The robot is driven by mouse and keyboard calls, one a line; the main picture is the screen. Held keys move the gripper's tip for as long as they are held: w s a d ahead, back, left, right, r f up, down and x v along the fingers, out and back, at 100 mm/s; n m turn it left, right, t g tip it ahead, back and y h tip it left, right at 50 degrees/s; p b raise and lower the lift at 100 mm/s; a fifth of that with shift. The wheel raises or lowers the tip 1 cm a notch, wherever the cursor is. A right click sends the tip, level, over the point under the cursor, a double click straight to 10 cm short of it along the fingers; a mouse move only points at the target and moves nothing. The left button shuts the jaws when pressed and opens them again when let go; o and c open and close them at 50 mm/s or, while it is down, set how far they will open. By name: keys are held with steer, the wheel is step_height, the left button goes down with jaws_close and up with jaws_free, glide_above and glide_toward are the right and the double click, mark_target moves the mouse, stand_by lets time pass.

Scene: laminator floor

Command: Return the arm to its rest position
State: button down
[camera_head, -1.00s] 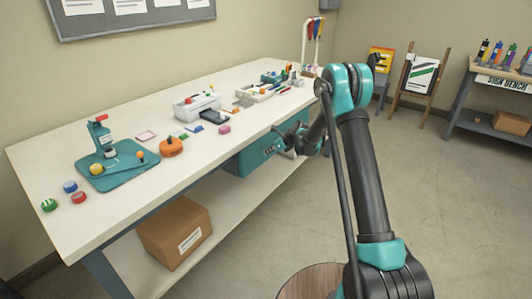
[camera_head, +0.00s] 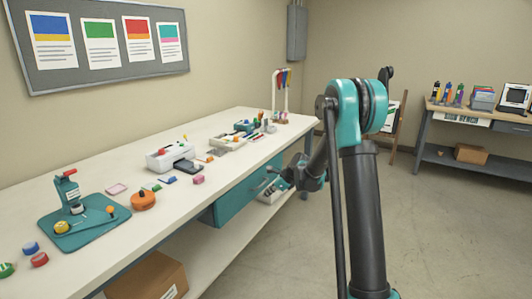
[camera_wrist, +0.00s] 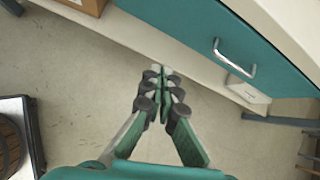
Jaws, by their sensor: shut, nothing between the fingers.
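My gripper (camera_wrist: 163,78) is shut and empty in the wrist view, with its fingertips together over bare floor beside the bench. In the head view my gripper (camera_head: 270,184) shows small at the end of my folded arm, in front of the teal drawer (camera_head: 240,195) under the bench top. The drawer and its metal handle (camera_wrist: 232,62) also show at the upper right of the wrist view. I cannot tell the exact gap between gripper and drawer, but no contact shows.
Open floor (camera_head: 450,230) lies to the right, before the sign bench (camera_head: 480,118).

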steer(key=s+d+n+h, duration=0.2)
steer(key=s+d+n, duration=0.4)
steer(key=s, duration=0.7)
steer(key=s+d+n+h, duration=0.2)
steer(key=s+d+n, duration=0.5)
steer(key=s, duration=0.6)
steer(key=s+d+n+h, duration=0.2)
steer(key=s+d+n, duration=0.5)
steer(key=s, duration=0.6)
steer(key=shift+s+n+h, duration=0.25)
steer(key=shift+n+h, duration=0.15)
steer(key=shift+a+r, duration=0.1)
steer(key=shift+a, duration=0.05)
